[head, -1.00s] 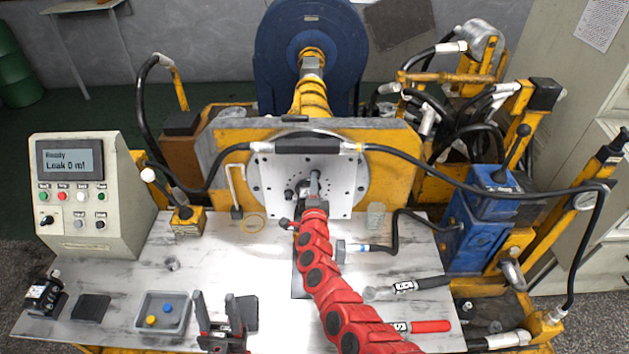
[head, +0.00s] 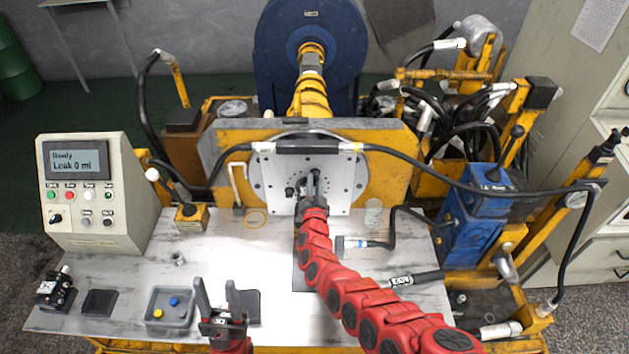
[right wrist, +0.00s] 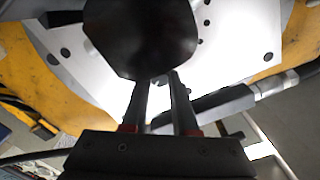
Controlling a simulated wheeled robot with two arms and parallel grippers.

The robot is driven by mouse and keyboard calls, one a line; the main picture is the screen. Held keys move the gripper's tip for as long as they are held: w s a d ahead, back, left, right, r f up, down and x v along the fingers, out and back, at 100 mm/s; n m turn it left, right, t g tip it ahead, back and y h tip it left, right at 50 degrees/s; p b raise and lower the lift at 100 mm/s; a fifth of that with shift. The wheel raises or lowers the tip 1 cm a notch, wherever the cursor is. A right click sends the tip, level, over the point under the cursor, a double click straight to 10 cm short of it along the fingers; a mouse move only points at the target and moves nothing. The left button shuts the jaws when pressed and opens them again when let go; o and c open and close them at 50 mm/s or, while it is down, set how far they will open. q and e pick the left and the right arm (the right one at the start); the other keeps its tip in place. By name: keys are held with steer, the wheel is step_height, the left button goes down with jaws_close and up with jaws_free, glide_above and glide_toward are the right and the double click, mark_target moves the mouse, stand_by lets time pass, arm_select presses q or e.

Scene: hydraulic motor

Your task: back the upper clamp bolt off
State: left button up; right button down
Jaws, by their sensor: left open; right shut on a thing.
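The motor's light round-holed mounting plate (head: 345,195) stands upright against the yellow frame in the middle of the head view. My right gripper (head: 312,180) reaches to the plate's centre, its red arm coming from the lower right. In the right wrist view its fingers (right wrist: 155,85) are close together, their tips at the lower edge of a large dark part (right wrist: 140,35). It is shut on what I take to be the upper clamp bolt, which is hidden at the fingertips. A dark fitting (head: 290,192) shows just left of it. My left gripper (head: 218,300) is open and empty above the table's front.
A grey tray (head: 187,318) with blue and yellow pieces lies left of my left gripper. A control box (head: 115,210) reads "Ready, Leak 0 ml". The left-middle table is mostly clear.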

steer(key=shift+n, duration=0.8)
steer(key=c, duration=0.7)
jaws_free()
steer(key=shift+s+d+p, duration=0.1)
steer(key=shift+p, duration=0.25)
